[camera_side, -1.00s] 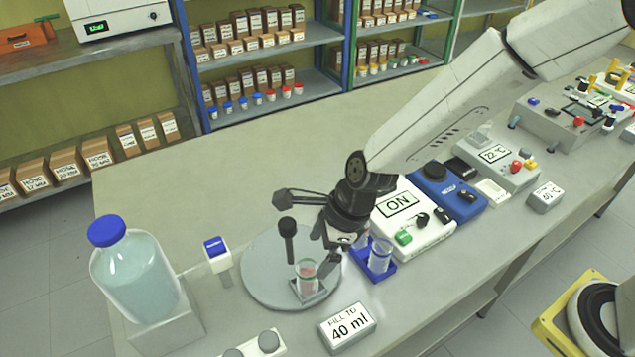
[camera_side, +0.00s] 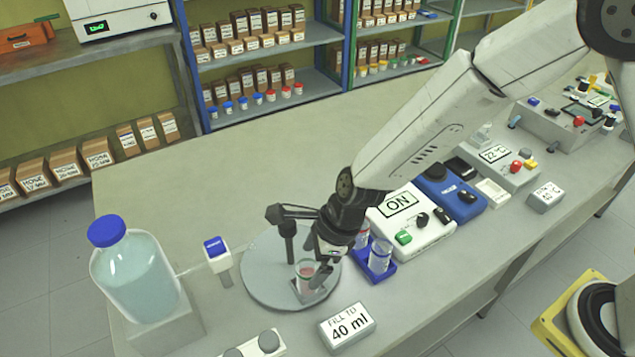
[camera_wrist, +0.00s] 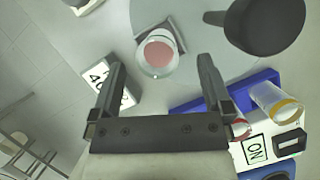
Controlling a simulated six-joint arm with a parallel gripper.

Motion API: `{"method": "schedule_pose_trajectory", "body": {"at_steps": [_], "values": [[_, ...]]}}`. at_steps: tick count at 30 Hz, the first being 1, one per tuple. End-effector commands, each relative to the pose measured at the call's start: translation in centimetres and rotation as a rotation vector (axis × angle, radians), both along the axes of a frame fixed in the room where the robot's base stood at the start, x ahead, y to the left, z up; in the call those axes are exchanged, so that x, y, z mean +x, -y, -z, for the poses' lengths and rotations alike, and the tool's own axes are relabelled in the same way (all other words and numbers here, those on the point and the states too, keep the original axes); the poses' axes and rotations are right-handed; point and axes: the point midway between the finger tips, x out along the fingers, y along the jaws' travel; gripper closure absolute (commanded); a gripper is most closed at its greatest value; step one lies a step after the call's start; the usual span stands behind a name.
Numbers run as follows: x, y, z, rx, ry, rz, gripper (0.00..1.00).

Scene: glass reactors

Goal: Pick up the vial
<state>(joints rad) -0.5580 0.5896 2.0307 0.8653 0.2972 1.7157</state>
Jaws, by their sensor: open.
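A small glass vial (camera_side: 306,276) with reddish contents stands on a small square holder on the round grey plate (camera_side: 262,284). It also shows in the wrist view (camera_wrist: 158,53), a little beyond the fingertips and roughly between their lines. My gripper (camera_side: 312,250) is above and beside the vial in the side view, its fingers partly overlapping the vial's top edge. In the wrist view my gripper (camera_wrist: 160,82) has its two fingers wide apart with nothing between them. I cannot tell whether a finger touches the vial.
A dark upright post (camera_side: 288,240) stands on the plate close to my gripper. A blue rack (camera_side: 376,268) with glass vials sits to the right, before the white "ON" device (camera_side: 412,222). A "40 ml" sign (camera_side: 347,326) stands in front. A large blue-capped bottle (camera_side: 135,275) is at left.

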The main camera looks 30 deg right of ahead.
Motion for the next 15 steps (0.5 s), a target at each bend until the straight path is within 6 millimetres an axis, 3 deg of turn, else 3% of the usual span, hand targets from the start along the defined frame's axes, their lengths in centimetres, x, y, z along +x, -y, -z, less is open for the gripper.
{"method": "schedule_pose_trajectory", "body": {"at_steps": [15], "values": [[0.5, -1.8, 4.0, -0.001, -0.001, 0.001, 0.0]]}}
